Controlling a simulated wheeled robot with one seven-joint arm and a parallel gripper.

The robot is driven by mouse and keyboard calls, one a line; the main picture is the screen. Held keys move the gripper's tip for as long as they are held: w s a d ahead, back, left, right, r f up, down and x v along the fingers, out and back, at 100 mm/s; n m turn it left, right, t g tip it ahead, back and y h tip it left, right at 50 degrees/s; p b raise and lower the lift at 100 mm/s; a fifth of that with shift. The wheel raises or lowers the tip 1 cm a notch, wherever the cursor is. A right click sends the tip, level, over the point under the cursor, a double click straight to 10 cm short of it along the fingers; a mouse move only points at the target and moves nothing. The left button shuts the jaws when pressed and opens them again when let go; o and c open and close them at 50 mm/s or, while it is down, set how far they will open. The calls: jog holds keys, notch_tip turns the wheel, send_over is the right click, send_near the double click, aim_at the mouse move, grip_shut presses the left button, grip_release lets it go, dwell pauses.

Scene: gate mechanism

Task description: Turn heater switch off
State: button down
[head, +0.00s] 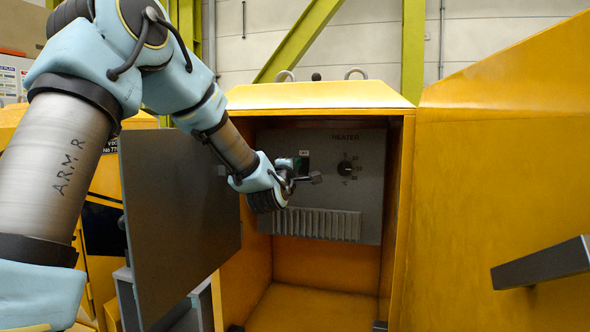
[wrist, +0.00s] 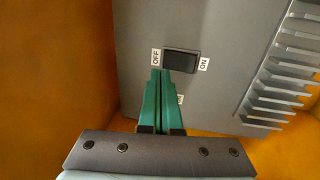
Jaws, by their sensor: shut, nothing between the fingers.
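The heater panel (head: 370,210) is a grey plate inside the open yellow cabinet, marked HEATER, with a round dial (head: 346,169) at its upper right. In the wrist view the heater switch (wrist: 181,62) is a black rocker with an OFF label (wrist: 156,58) on its left and an ON label (wrist: 204,64) on its right. My gripper (wrist: 160,72) has green fingers, shut and empty. Its tips are at the lower left edge of the switch, near the OFF label; I cannot tell whether they touch. In the head view my gripper (head: 303,167) is in front of the panel's left part.
The cabinet's yellow right wall (head: 398,220) bounds the opening. Grey heater fins (head: 318,225) stick out below the switch area. A grey handle (head: 540,263) juts out at right.

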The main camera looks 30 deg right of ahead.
jog(key=r+b+v, duration=0.1)
jog(key=b+v, duration=0.2)
jog(key=v, duration=0.5)
jog(key=shift+s+a+r, duration=0.35)
jog(key=shift+r, duration=0.2)
